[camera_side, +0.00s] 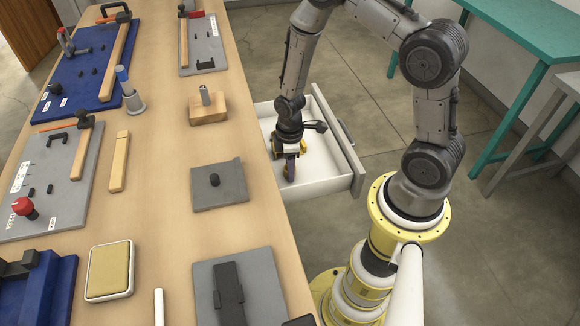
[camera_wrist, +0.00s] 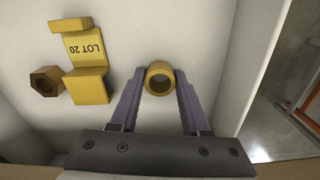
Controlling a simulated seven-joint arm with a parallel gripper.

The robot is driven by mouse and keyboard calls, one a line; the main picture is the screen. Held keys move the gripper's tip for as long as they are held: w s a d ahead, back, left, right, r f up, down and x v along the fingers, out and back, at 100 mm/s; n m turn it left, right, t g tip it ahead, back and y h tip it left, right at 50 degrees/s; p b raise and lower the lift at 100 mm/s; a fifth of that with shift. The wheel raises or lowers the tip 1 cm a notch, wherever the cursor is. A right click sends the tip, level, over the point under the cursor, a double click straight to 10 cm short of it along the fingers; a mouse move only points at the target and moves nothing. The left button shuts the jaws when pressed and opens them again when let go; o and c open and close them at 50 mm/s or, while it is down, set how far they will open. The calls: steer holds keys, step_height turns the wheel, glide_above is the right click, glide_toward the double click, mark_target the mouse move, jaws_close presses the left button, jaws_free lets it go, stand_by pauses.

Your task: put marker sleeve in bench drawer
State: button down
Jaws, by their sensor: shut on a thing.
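My gripper (camera_side: 289,172) reaches down inside the open white bench drawer (camera_side: 325,168), which is pulled out from the bench's right side. In the wrist view its two purple fingers (camera_wrist: 160,88) are shut on the marker sleeve (camera_wrist: 159,68), a short yellow ring with its round opening facing the camera. The sleeve is over the drawer's pale floor (camera_wrist: 125,25); I cannot tell whether it touches it. The sleeve cannot be made out clearly in the side view.
In the drawer, left of the sleeve, lie a yellow piece marked LOT 20 (camera_wrist: 86,46) and a brown hexagonal nut-like piece (camera_wrist: 46,81). The drawer's wall (camera_wrist: 243,70) stands to the right. The bench (camera_side: 165,180) holds several fixtures, blocks and boards.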

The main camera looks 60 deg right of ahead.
steer(key=shift+f, duration=0.1)
steer(key=shift+c, duration=1.8)
jaws_free()
steer(key=s+a+r+m+t, duration=0.1)
steer(key=s+r+m, duration=0.1)
steer(key=r, duration=1.1)
steer(key=s+a+r+m+t, duration=0.1)
steer(key=s+a+r+t, duration=0.15)
steer(key=r, duration=1.15)
steer(key=s+a+r+m+t, duration=0.1)
steer(key=s+r+m, duration=0.3)
steer(key=s, duration=0.7)
step_height(320, 180, up, 3)
steer(key=shift+a+f+t, duration=0.1)
steer(key=shift+a+t, duration=0.15)
steer(key=shift+t, duration=0.3)
